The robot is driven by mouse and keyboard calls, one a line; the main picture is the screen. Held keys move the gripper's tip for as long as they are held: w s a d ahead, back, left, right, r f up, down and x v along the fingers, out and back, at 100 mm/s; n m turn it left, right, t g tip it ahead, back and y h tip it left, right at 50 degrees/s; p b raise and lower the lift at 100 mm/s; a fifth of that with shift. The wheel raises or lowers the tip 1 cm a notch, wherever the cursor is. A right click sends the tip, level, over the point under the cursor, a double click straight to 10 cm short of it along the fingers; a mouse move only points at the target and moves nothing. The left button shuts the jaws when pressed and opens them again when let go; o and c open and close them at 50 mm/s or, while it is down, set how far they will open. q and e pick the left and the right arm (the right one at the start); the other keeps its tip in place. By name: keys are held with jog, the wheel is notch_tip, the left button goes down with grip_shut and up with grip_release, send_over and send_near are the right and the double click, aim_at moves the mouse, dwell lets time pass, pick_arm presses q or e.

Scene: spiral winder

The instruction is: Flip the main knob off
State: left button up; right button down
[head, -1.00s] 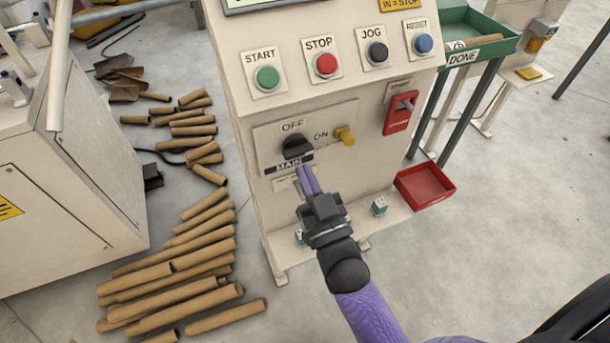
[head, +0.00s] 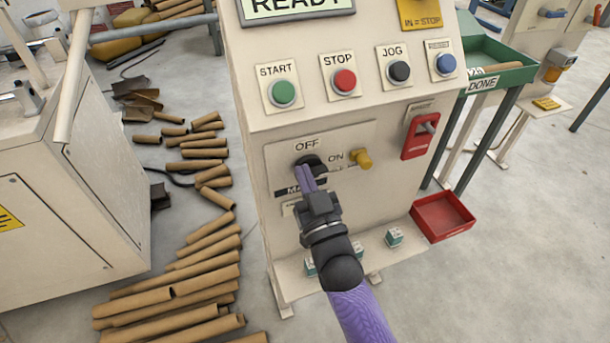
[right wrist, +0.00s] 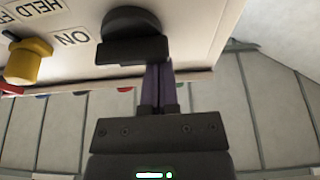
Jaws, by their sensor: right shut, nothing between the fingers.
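The black main knob (head: 311,163) is on the cabinet's front panel, between the OFF and ON labels. My right gripper (head: 308,176) is shut and empty, its purple fingertips at the knob in the head view and covering its lower part. In the right wrist view the knob (right wrist: 134,36) is at the top, with the shut fingers (right wrist: 157,72) reaching its edge. I cannot tell for sure whether they touch. The knob's exact pointing is partly hidden. My left gripper is not in view.
A yellow knob (head: 362,159) and a red switch guard (head: 420,136) sit right of the main knob. START, STOP, JOG and RESET buttons are above. A red tray (head: 443,215) lies at the cabinet's foot. Cardboard tubes (head: 190,275) cover the floor at left.

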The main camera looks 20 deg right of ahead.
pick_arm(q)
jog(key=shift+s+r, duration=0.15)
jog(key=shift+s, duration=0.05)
pick_arm(e)
jog(key=shift+n, duration=0.6)
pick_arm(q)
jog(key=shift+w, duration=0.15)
pick_arm(e)
jog(key=shift+a+f+y, duration=0.1)
jog(key=shift+y, duration=0.3)
